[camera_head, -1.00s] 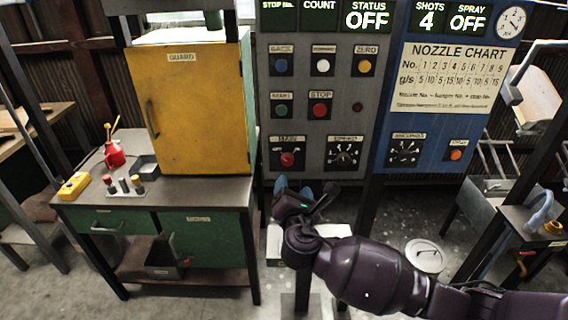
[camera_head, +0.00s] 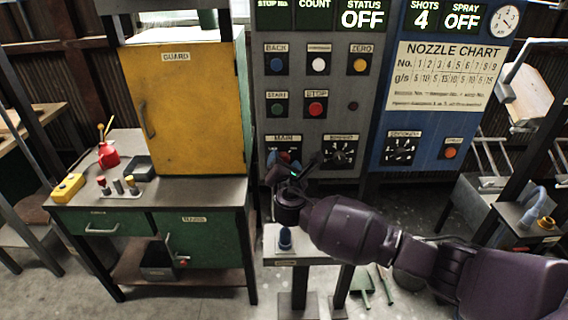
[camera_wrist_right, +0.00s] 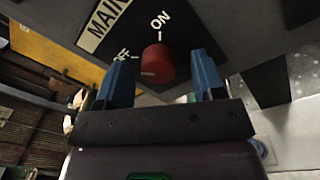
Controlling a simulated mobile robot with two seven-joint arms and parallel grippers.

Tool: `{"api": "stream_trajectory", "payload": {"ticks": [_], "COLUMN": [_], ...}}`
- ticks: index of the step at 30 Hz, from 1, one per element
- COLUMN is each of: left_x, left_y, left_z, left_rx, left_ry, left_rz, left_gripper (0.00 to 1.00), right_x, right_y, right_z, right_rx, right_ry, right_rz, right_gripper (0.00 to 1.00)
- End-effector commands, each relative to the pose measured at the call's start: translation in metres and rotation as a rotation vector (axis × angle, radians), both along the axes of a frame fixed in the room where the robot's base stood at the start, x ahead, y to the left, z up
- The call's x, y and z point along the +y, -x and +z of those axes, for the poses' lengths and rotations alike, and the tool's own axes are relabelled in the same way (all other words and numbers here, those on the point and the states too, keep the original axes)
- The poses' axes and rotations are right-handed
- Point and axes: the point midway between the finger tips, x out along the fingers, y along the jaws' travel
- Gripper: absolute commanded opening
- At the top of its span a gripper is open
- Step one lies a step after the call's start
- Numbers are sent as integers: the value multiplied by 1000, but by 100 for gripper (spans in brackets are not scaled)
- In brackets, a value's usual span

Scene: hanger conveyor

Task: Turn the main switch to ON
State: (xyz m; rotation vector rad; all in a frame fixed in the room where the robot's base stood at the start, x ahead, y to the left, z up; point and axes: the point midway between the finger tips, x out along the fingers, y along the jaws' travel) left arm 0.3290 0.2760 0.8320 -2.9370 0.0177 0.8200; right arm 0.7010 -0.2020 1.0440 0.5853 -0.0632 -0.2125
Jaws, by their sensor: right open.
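The main switch is a red knob (camera_wrist_right: 157,65) on a dark plate with MAIN, ON and OFF lettering in the right wrist view. Its pointing direction is hard to tell. My right gripper (camera_wrist_right: 162,82) is open, with one blue finger on each side of the knob and the fingertips close to the panel. I cannot tell whether they touch the knob. In the head view the right gripper (camera_head: 285,161) covers most of the switch, below the MAIN label (camera_head: 284,138). The status display (camera_head: 362,14) reads OFF. My left gripper is not in view.
The grey control panel (camera_head: 330,120) carries several buttons and a selector dial (camera_head: 340,152) just right of the gripper. A workbench with a yellow guard cabinet (camera_head: 185,110) stands at left.

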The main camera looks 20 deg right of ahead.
Motion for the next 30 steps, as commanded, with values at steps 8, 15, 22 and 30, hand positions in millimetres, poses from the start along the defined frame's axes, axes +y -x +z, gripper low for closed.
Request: {"api": "stream_trajectory", "payload": {"ticks": [8,15,22,30], "left_x": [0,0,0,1], "left_y": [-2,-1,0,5], "left_z": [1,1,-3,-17], "left_rx": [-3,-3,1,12], "left_ry": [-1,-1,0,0], "left_rz": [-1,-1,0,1], "left_gripper": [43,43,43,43], "right_x": [0,0,0,0], "right_y": [0,0,0,0], "right_z": [0,0,-1,-3], "right_rx": [-1,-1,-7,-46], "right_ry": [0,0,-26,-165], "right_rz": [1,1,0,-1], "right_gripper": [44,13,13,13]}}
